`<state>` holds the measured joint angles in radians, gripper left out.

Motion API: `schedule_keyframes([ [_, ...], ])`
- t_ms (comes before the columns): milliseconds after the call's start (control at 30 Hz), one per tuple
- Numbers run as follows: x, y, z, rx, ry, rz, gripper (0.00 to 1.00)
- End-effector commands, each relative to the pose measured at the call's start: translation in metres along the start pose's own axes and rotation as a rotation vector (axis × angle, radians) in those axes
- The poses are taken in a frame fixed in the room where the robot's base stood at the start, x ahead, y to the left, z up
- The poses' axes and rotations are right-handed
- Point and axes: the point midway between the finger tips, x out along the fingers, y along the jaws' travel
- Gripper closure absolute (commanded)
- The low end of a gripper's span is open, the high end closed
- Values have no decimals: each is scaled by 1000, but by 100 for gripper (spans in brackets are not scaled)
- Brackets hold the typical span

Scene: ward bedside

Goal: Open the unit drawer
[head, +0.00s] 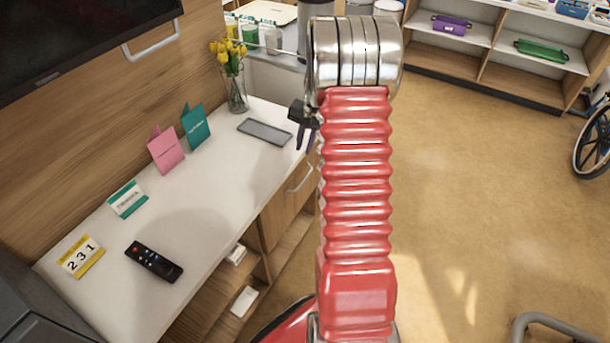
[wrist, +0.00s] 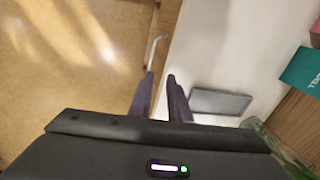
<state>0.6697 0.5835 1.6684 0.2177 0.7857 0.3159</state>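The bedside unit (head: 190,210) has a white top and wooden front. Its drawer (head: 276,217) seems flush with the front. The silver bar handle (head: 300,178) is on the drawer front; in the wrist view the handle (wrist: 156,48) shows just beyond the fingertips. My gripper (head: 305,137) is at the unit's front edge, beyond the handle in the head view, partly hidden by my red arm. In the wrist view my gripper (wrist: 161,74) has its two dark purple fingers apart, with nothing between them. It appears not to touch the handle.
On the top are a grey tray (head: 265,131), a vase of yellow tulips (head: 234,80), a pink card (head: 165,150), a teal card (head: 196,127), a remote (head: 154,261) and a calendar (head: 80,257). Open shelves lie below.

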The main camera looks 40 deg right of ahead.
Motion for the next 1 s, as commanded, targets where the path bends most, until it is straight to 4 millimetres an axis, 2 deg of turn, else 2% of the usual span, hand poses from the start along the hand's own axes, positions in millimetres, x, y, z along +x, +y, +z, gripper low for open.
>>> schedule_keyframes([
  [33,12,8,-8,27,-7,3,84],
  [100,22,16,-16,56,-12,3,84],
  [267,34,25,-25,87,-17,4,84],
  [667,37,25,-25,89,-18,4,84],
  [867,51,26,-24,88,-20,5,84],
  [1000,71,26,-24,88,-21,6,84],
])
